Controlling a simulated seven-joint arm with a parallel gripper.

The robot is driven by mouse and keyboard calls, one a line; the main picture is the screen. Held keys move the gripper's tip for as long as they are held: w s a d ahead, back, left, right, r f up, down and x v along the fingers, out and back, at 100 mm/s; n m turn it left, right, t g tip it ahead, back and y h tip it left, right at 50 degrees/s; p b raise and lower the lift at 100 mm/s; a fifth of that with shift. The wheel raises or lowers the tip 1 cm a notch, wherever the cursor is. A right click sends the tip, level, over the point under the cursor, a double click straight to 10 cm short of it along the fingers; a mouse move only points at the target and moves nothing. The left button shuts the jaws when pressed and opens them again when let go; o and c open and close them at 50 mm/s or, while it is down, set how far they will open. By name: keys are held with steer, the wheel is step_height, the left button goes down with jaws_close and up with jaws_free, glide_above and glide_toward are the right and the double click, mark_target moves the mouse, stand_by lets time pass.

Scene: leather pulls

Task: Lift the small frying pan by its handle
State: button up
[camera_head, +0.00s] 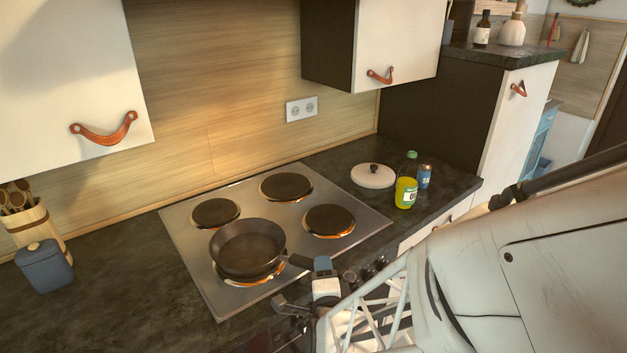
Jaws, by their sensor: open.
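A small dark frying pan (248,249) sits on the front left burner of the steel cooktop (197,269). Its handle (299,261) points right, toward my gripper. My gripper (300,286) is open at the front edge of the cooktop, by the end of the handle. One finger with a blue-grey tip overlaps the handle's end in the picture; the other, dark finger is lower and to the left. I cannot tell whether either finger touches the handle.
A white lid (373,175), a yellow bottle (406,182) and a blue can (425,176) stand right of the cooktop. A blue jar (44,266) and a utensil holder (34,222) stand at the left. Cupboards with leather pulls hang above.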

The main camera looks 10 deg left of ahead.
steer(key=shift+w+a, duration=0.15)
steer(key=shift+w, duration=0.4)
jaws_close()
